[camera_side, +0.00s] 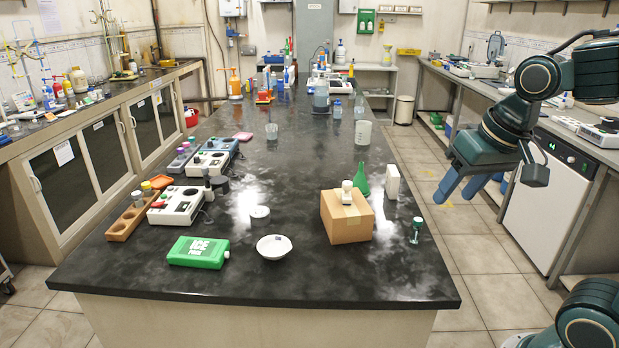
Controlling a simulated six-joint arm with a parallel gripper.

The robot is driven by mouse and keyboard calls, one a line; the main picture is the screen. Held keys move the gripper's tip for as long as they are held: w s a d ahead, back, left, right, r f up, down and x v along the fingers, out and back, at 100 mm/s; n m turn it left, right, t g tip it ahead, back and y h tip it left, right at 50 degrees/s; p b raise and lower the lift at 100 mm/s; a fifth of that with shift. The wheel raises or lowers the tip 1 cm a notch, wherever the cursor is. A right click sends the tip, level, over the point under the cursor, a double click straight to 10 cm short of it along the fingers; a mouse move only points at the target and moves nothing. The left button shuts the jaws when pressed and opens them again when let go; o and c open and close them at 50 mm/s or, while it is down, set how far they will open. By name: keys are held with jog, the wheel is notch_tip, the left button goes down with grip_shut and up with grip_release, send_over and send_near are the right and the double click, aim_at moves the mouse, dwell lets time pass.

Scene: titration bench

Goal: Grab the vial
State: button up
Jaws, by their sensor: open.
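A small vial (347,192) with a pale cap and a yellowish body stands upright on top of a brown cardboard box (346,219) near the front right of the dark bench. My gripper (462,187) is to the right of the box in the picture, with its blue fingers pointing down and left. It is open and empty, clearly apart from the vial. Other small capped vials stand in a wooden rack (122,224) at the bench's left side.
The bench's front right corner is clear.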

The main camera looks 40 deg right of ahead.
jog(key=w+d+f+m+g, duration=0.2)
jog(key=w+d+f+m, duration=0.2)
jog(key=w+d+m, duration=0.45)
jog(key=m+g, duration=0.2)
jog(key=m, duration=0.4)
send_over(416, 231)
jog(key=d, duration=0.1)
notch_tip(416, 231, down, 8)
jog(key=shift+w+r+y, duration=0.15)
jog(key=shift+y, duration=0.15)
jog(key=shift+d, duration=0.1)
jog(key=shift+f, duration=4.35)
jog(key=shift+f, duration=0.1)
jog(key=shift+w+f, duration=0.1)
jog(key=shift+f, duration=2.35)
grip_shut()
